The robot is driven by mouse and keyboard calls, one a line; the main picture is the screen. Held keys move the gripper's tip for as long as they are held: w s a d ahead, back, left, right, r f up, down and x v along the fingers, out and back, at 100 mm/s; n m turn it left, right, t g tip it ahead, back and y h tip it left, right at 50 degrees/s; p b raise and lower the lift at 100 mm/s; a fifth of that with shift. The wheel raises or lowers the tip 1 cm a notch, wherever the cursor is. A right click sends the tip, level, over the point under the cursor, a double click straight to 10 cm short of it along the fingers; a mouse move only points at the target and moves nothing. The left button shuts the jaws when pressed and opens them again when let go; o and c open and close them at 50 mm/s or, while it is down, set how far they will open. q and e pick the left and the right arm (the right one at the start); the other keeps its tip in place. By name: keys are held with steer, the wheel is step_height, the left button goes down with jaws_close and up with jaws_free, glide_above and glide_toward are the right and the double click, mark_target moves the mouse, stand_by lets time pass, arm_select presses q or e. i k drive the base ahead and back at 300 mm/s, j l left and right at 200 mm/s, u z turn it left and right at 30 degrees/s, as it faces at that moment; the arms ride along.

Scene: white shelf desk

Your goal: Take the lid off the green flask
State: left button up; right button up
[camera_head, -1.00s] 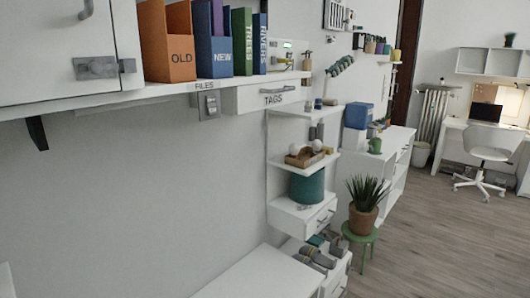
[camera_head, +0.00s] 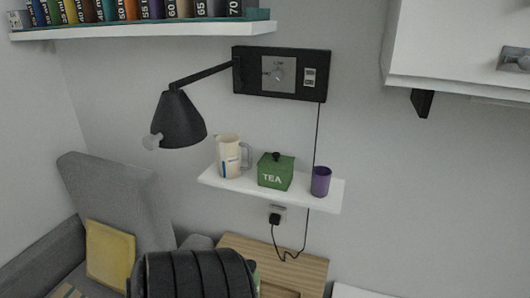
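I cannot make out a green flask for certain. A small sliver of green shows low down, just right of a black ribbed shape at the bottom edge, and is too hidden to identify. A green box (camera_head: 275,171) marked TEA, with a dark knob on top, stands on a small white wall shelf (camera_head: 326,203). Neither of my grippers is in view.
A cream jug (camera_head: 229,157) and a purple cup (camera_head: 320,181) flank the box. A black lamp (camera_head: 179,121) hangs from a wall panel (camera_head: 309,90). Below are a wooden surface (camera_head: 300,267) and a grey armchair (camera_head: 113,189) with a yellow cushion (camera_head: 108,254).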

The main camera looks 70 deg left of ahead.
mark_target(253, 264)
steer(key=u, duration=0.4)
steer(key=j+u, duration=0.15)
steer(key=u, duration=0.7)
steer(key=j+u, duration=0.15)
steer(key=u, duration=0.7)
